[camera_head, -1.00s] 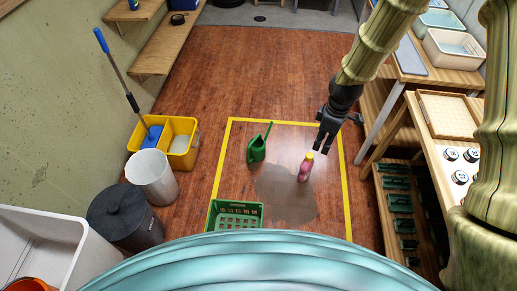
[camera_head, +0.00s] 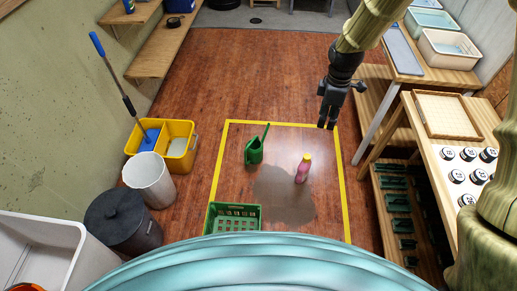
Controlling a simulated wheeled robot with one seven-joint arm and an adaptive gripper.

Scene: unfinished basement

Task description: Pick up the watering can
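The green watering can (camera_head: 254,151) stands upright on the wooden floor, inside a yellow-taped rectangle, with its spout pointing up and to the right. My gripper (camera_head: 326,124) hangs fingers-down above the floor, to the right of the can and a little farther up the picture, near the top right corner of the tape. It is clear of the can and holds nothing that I can see. The fingers are small and dark here, so their opening is hard to make out.
A pink bottle with a yellow cap (camera_head: 303,168) stands right of the can by a dark wet patch (camera_head: 285,200). A green crate (camera_head: 233,206) lies nearer. A yellow mop bucket (camera_head: 180,147), white bin (camera_head: 150,178) and wooden tables (camera_head: 400,135) flank the floor.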

